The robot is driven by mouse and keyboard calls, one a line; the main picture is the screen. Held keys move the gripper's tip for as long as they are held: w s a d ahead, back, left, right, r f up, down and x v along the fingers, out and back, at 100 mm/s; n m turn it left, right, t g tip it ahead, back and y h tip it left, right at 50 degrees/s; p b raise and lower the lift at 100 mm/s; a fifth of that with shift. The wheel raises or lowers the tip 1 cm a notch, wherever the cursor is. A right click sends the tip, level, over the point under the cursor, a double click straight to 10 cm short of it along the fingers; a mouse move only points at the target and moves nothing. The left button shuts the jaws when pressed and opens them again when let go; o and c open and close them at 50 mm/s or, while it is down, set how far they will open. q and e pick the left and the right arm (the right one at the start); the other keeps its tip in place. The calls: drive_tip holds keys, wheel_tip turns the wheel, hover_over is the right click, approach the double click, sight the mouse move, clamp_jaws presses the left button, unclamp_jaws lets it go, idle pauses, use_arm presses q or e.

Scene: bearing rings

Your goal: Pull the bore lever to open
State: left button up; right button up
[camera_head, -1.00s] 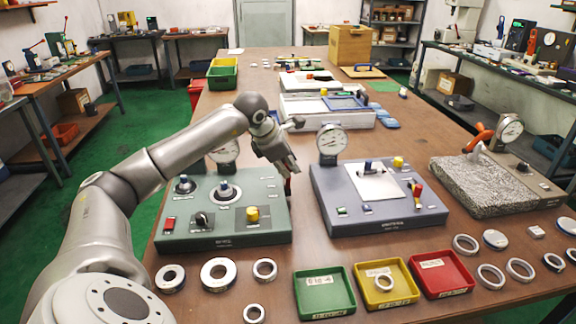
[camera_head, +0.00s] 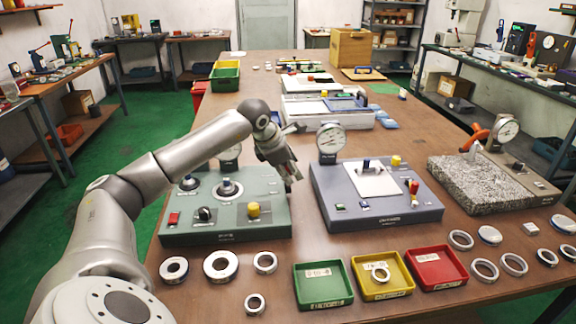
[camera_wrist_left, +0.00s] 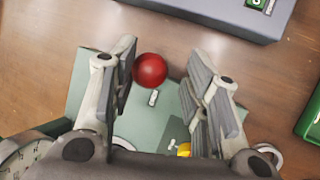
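The green gauge box (camera_head: 225,238) stands at the front left of the table, with a dial, knobs and a yellow button (camera_head: 253,209). The lever shows in the left wrist view as a red ball knob (camera_wrist_left: 150,70) at the box's edge; its shaft is hidden below the ball. My left gripper (camera_head: 291,174) is over the right rear part of the box and hides the lever in the head view. In the wrist view its fingers (camera_wrist_left: 165,82) are apart, with the ball between them in the picture, nearer the left finger. I cannot tell whether they touch.
A blue-grey gauge box (camera_head: 375,220) stands just right of the green one, with a narrow gap. A granite stand (camera_head: 480,185) is at the far right. Green (camera_head: 322,284), yellow (camera_head: 381,277) and red (camera_head: 437,268) trays and several loose rings lie in front.

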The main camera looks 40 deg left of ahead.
use_arm(q)
drive_tip(key=shift+o, duration=1)
drive_tip(key=shift+s+d+f, duration=0.15)
drive_tip(key=shift+d+f, duration=0.15)
drive_tip(key=shift+f, duration=0.05)
drive_tip(key=shift+a+r, duration=0.2)
drive_tip(key=v, duration=1.2)
